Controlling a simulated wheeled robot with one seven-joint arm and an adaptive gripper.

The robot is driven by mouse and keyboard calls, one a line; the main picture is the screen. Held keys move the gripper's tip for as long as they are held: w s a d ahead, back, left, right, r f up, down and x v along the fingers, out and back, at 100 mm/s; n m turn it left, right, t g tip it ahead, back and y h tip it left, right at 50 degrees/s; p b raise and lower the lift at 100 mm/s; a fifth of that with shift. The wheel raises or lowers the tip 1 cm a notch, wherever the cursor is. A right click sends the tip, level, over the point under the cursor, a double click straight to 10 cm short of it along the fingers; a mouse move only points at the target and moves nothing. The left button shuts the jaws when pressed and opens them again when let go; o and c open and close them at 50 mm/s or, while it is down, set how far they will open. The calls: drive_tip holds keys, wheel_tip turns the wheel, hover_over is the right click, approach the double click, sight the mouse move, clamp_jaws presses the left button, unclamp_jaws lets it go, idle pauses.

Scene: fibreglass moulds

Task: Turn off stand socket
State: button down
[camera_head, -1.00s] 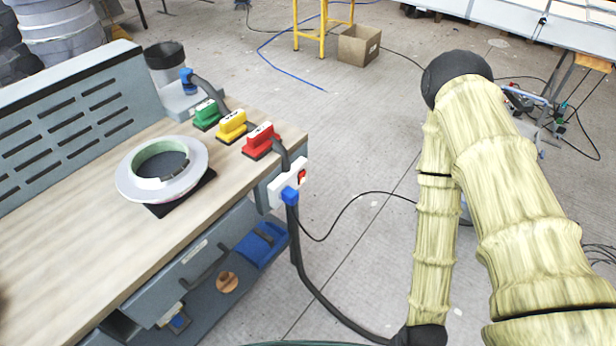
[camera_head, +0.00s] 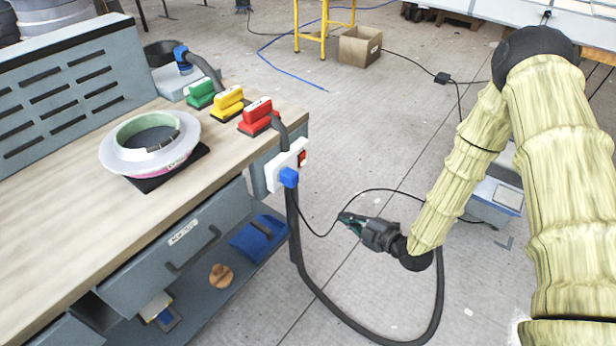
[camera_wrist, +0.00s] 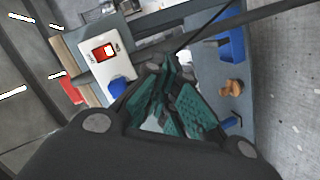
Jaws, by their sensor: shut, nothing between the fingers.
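The stand socket (camera_head: 285,166) is a white box on the end of the workbench in the head view. It has a red switch (camera_head: 302,158) and a blue plug (camera_head: 289,177) with a dark cable below it. In the wrist view the socket (camera_wrist: 122,68) is at the upper left, with its red switch (camera_wrist: 104,52) facing the camera and the blue plug (camera_wrist: 117,87) beside it. My gripper (camera_head: 343,217) is shut and empty, right of and below the socket, apart from it. Its green-padded fingers (camera_wrist: 165,95) also show in the wrist view.
The workbench (camera_head: 60,215) holds a ring-shaped mould (camera_head: 150,142) and green, yellow and red sanding blocks (camera_head: 257,115). A thick hose (camera_head: 330,308) loops on the floor below my gripper. The floor between bench and gripper is mostly clear.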

sight(303, 160)
drive_tip(key=w+r+n+y+b, duration=0.3)
drive_tip(key=w+r+n+y, duration=0.2)
drive_tip(key=r+n, duration=0.2)
drive_tip(key=shift+w+a+n+t, duration=0.2)
drive_tip(key=shift+a+n+t, duration=0.25)
drive_tip(key=shift+n, duration=0.55)
drive_tip(key=p+x, duration=0.1)
drive_tip(key=x, duration=0.6)
drive_tip(key=p+x, duration=0.1)
drive_tip(key=x, duration=0.6)
drive_tip(key=shift+s+a+r, duration=0.1)
drive_tip(key=shift+s+r, duration=0.05)
drive_tip(key=shift+r, duration=0.05)
